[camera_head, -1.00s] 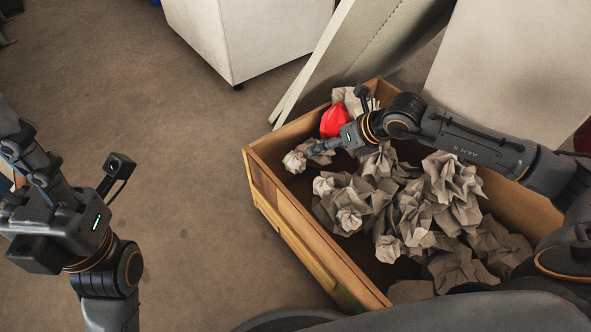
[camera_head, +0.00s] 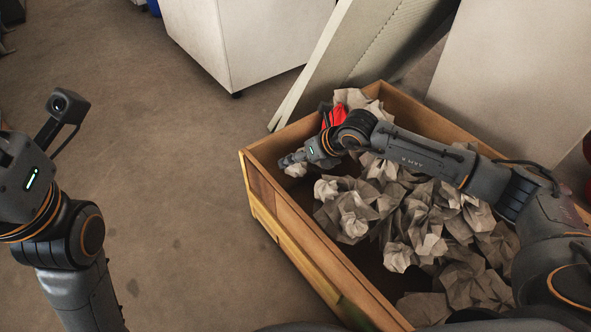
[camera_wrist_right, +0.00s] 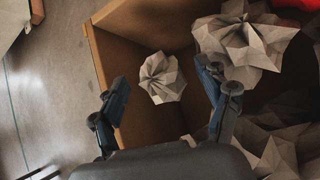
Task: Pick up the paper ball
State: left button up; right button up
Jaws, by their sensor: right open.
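My right gripper (camera_wrist_right: 160,82) is open and empty, reaching into the box. Its two fingers stand left and right of the ball, with visible space on both sides. My left wrist (camera_head: 25,180) is at the left edge of the head view, far from the box; its fingers are out of frame.
The wooden box (camera_head: 300,228) holds several more crumpled papers (camera_head: 430,220) and a red object (camera_head: 338,113), partly hidden by my right arm. Panels (camera_head: 335,75) lean behind the box, and a white cabinet (camera_head: 235,45) stands beyond. The floor left of the box is clear.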

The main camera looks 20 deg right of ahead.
jog(key=shift+w+a+f, duration=0.2)
jog(key=shift+w+f, duration=0.15)
jog(key=shift+f, duration=0.2)
jog(key=shift+c, duration=0.5)
jog(key=c, duration=0.8)
jog(key=shift+r, duration=0.1)
